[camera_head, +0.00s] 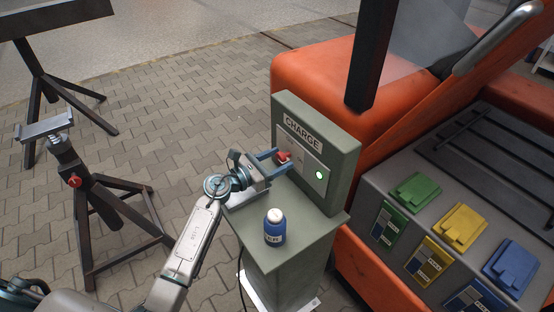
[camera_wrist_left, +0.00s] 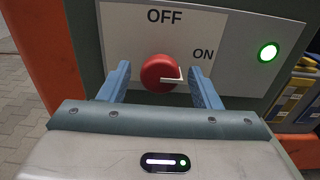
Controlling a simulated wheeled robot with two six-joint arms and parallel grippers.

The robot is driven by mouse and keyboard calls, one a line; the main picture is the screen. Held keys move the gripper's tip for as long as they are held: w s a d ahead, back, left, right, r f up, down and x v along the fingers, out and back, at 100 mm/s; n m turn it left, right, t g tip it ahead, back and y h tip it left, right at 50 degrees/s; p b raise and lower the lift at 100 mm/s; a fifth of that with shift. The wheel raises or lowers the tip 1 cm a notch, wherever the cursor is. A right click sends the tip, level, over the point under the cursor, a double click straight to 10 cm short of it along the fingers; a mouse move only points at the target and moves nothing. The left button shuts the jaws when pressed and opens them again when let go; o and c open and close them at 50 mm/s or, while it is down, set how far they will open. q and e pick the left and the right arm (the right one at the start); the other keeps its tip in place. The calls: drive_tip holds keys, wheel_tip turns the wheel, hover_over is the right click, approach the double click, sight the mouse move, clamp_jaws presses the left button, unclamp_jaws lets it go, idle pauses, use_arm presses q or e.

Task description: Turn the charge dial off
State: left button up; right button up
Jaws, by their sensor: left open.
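The red charge dial (camera_head: 283,156) is on the front plate of a green cabinet (camera_head: 329,163) labelled CHARGE. In the left wrist view the dial (camera_wrist_left: 160,73) is round and red, with a pale pointer mark directed right, toward ON. OFF is printed above it. A green lamp (camera_head: 320,174) is lit on the plate, and it also shows in the left wrist view (camera_wrist_left: 268,52). My left gripper (camera_wrist_left: 161,88) is open, with one blue finger on each side of the dial. Whether the fingers touch it, I cannot tell. My right gripper is not seen.
A blue bottle with a white cap (camera_head: 274,226) stands on the cabinet's ledge (camera_head: 300,236), below my left gripper. An orange vehicle (camera_head: 315,72) is close behind and right, with green, yellow and blue lidded boxes (camera_head: 461,222). A dark stand (camera_head: 95,205) is at left on paving.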

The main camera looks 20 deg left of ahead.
use_arm(q)
drive_tip(key=c, duration=1)
